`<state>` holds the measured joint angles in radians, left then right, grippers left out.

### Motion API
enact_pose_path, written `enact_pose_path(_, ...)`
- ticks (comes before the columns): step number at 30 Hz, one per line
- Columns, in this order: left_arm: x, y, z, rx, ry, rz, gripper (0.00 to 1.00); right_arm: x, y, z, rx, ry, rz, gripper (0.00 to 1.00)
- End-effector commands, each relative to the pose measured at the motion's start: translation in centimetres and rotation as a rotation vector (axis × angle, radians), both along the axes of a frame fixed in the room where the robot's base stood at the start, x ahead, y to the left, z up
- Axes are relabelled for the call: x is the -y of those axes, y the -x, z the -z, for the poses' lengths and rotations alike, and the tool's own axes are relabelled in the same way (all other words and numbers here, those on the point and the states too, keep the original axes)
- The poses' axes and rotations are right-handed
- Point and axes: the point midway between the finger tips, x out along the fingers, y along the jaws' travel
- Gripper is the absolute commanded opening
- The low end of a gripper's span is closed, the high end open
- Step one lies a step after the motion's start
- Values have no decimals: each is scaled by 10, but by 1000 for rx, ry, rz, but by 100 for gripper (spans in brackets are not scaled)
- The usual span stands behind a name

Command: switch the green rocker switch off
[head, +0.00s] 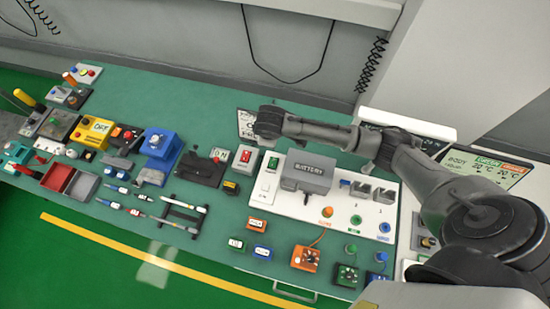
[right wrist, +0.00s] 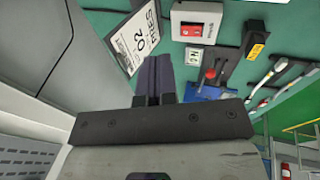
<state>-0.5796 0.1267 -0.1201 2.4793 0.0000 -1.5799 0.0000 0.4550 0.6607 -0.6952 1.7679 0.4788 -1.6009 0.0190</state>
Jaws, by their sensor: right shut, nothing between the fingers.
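A small pale box with a green rocker (head: 272,163) stands on the green bench in the head view, just right of a similar box with a red rocker (head: 246,156). The picture is too small to tell which way the green rocker is tipped. The red-rocker box also shows at the top of the right wrist view (right wrist: 196,22); the green one is out of that view. My right gripper (right wrist: 158,72) is shut and empty. In the head view the end of my right arm is behind and above both boxes, apart from them. My left gripper is not in view.
A white panel (head: 290,206) with a grey battery box (head: 307,171) lies right of the switches. A printed sign (right wrist: 136,38) is beside my right fingers. A black holder (head: 201,168) and a yellow-and-black block (head: 230,187) are left of the switches. Many small devices fill the bench's left.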

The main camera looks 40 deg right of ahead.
Motion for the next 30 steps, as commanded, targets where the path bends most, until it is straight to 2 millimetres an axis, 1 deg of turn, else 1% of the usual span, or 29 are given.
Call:
enact_pose_path(1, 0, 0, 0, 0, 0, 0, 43, 3, 5, 14, -54, -10, 17, 0)
enact_pose_path(3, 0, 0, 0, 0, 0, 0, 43, 6, 12, 28, -116, -32, 42, 0)
enact_pose_path(6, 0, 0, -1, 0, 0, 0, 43, 7, 17, 36, -165, -67, 67, 0)
enact_pose_path(11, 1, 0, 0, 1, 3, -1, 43, 2, 21, 37, -191, -97, 73, 0)
enact_pose_path(23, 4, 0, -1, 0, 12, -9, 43, 1, 21, 37, -190, -98, 80, 0)
enact_pose_path(26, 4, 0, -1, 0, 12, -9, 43, 2, 21, 43, -190, -97, 81, 0)
enact_pose_path(30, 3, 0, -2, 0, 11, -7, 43, 4, 20, 62, -192, -98, 83, 0)
